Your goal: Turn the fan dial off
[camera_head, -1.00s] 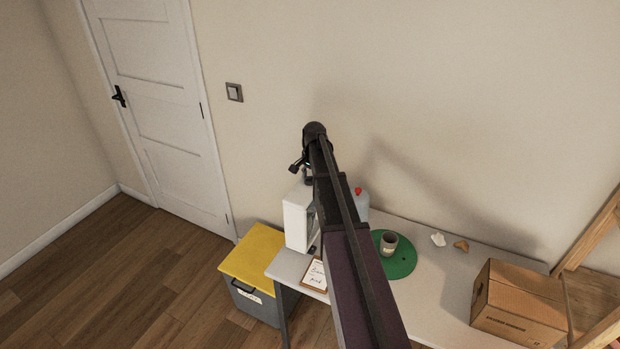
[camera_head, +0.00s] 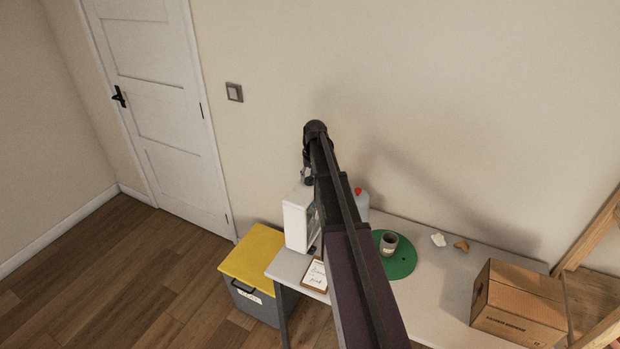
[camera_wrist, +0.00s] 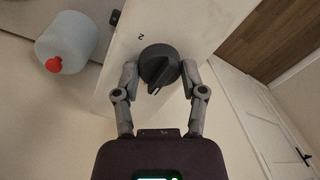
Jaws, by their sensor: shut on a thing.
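The fan dial (camera_wrist: 158,68) is a dark round knob with a raised grip bar, on the white face of the fan box (camera_wrist: 205,22). In the wrist view my gripper (camera_wrist: 159,75) has one finger on each side of the dial and is shut on it. A small "2" mark shows on the white face above and left of the dial. In the head view the white fan box (camera_head: 297,222) stands at the left end of the table, and my arm hides the dial. My gripper is mostly hidden behind the arm there.
A bottle with a red cap (camera_wrist: 66,44) stands beside the fan box. On the table (camera_head: 440,280) are a clipboard (camera_head: 315,275), a green disc (camera_head: 402,262) with a cup (camera_head: 389,243), and a cardboard box (camera_head: 519,303). A yellow-lidded bin (camera_head: 254,257) stands at the left.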

